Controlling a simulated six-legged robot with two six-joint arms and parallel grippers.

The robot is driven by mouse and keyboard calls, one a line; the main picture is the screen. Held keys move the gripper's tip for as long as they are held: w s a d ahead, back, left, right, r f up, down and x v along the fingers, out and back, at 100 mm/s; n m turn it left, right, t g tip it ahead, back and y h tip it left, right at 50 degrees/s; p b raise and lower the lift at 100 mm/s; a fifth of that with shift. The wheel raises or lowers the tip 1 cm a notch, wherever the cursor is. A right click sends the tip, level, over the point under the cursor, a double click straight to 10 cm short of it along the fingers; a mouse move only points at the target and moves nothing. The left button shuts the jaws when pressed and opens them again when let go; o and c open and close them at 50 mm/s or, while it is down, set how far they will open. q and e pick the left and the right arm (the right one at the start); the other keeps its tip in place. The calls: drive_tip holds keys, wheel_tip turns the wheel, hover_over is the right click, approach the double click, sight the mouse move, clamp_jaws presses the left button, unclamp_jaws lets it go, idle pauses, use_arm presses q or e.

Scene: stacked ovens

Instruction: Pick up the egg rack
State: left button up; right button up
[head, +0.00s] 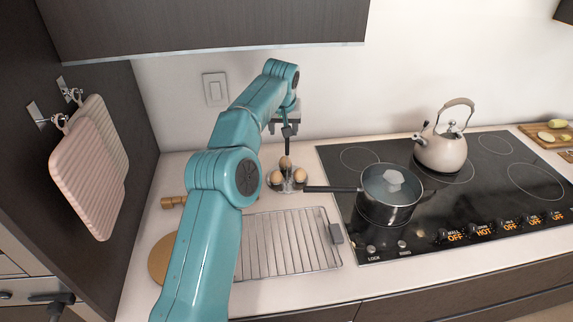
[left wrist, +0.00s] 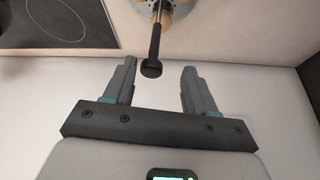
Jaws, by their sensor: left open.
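The egg rack (head: 287,187) stands on the white counter beyond the wire grill, holding several brown eggs (head: 285,162). Its thin dark upright handle (head: 289,143) rises from the middle. In the left wrist view, the rack (left wrist: 184,9) is partly cut off at the top edge, and its black handle (left wrist: 155,45) ends in a round knob. My left gripper (head: 284,124) is above the rack, by the handle's top. In the left wrist view, its open fingers (left wrist: 159,68) have the knob between their tips, apart from both. My right gripper is not in view.
A pot (head: 389,205) on the black cooktop (head: 440,190) points its handle toward the rack. A kettle (head: 441,150) stands behind it. A wire grill (head: 290,245) lies in front. The wall with a switch (head: 215,88) is close behind; an upper cabinet (head: 200,25) hangs above.

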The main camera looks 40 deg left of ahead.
sight(286, 140)
use_arm(q)
drive_tip(key=x, duration=0.2)
drive_tip(key=p+x, duration=0.1)
drive_tip(key=x, duration=0.1)
drive_tip(key=w+p+x, duration=0.1)
drive_tip(key=x, duration=0.2)
drive_tip(key=shift+d+r, duration=0.1)
drive_tip(key=shift+d, duration=0.2)
drive_tip(key=shift+f, duration=0.2)
drive_tip(key=shift+s+a, duration=0.15)
drive_tip(key=shift+s, duration=0.1)
drive_tip(key=shift+w+f, duration=0.1)
drive_tip(key=shift+w, duration=0.15)
clamp_jaws()
drive_tip(key=shift+s, duration=0.1)
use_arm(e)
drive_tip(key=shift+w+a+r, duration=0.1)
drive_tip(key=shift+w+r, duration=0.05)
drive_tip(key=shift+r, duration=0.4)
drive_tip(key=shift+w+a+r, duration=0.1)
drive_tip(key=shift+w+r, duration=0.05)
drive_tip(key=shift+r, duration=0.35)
